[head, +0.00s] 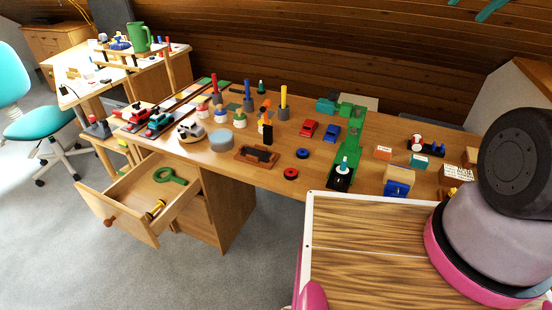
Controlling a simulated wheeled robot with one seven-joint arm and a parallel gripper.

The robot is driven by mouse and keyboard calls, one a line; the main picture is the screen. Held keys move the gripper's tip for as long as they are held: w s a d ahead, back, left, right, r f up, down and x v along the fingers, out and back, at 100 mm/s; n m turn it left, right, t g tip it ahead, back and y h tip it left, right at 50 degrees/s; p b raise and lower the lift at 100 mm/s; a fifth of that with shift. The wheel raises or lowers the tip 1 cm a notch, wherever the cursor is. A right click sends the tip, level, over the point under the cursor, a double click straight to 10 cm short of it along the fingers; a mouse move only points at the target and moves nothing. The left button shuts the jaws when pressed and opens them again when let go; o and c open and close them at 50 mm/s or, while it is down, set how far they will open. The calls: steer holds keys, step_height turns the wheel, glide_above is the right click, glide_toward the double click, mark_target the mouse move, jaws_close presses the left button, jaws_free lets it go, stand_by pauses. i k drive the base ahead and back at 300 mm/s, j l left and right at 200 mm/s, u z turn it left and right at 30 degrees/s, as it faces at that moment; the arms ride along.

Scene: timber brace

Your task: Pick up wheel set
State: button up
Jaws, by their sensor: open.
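Which thing is the wheel set is not certain at this size. A small yellow and dark piece (155,210), shaped like two wheels on an axle, lies in the open wooden drawer (127,221) below the desk. On the desk top lie a loose red wheel (291,173) with a dark centre and a blue wheel (302,153). My gripper is not in view; only thick grey, black and pink parts, which seem to be my arm, fill the right side.
A green ring-shaped tool (170,175) shares the drawer. The desk (260,182) is crowded with toy cars, pegs, blocks and a green track piece (352,140). A striped wooden board (370,245) is in the foreground. Grey floor (90,270) is clear in front of the drawer.

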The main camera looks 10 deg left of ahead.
mark_target(150, 216)
steer(key=u, duration=1.85)
steer(key=z, duration=2.55)
steer(key=k+u, duration=0.1)
steer(key=u, duration=1.95)
steer(key=l+u, duration=0.15)
steer(key=u, duration=0.35)
